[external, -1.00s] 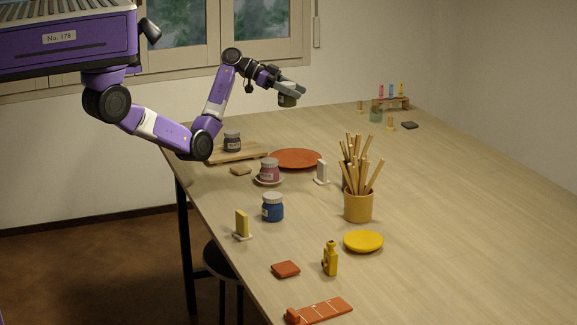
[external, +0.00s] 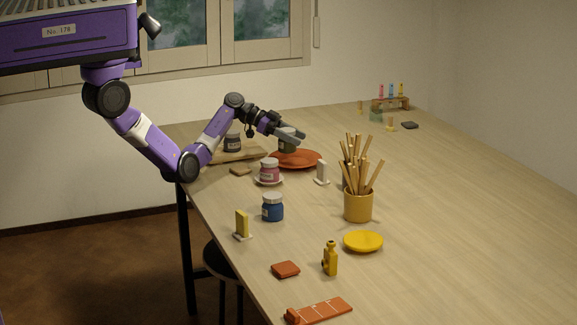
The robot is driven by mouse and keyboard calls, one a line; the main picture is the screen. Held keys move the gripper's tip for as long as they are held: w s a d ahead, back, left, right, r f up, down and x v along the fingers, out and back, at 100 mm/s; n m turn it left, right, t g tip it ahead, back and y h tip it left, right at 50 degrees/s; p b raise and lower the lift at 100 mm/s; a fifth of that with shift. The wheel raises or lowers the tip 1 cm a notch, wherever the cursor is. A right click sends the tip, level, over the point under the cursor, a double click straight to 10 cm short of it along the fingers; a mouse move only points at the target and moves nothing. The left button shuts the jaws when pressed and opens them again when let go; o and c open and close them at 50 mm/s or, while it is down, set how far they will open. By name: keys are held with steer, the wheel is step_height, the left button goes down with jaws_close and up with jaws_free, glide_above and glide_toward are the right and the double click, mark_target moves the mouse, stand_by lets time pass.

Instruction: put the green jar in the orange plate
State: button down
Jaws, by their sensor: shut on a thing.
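The green jar (external: 287,147) is between the fingers of my gripper (external: 290,136), which is shut on it. The jar is upright, low over the orange plate (external: 312,161) or touching it; I cannot tell which. The fingers cover part of the jar's upper side. The plate lies flat on the table, and its left part is partly hidden behind the jar.
A dark jar (external: 232,143) stands on a wooden board (external: 218,157) left of the plate. A pot of sticks (external: 358,206) is nearer.

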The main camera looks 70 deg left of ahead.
mark_target(295, 147)
step_height(295, 147, down, 3)
steer(key=shift+f, duration=0.2)
steer(key=shift+f, duration=0.1)
steer(key=shift+f, duration=0.35)
steer(key=c, duration=0.6)
jaws_free()
steer(key=shift+r, duration=0.15)
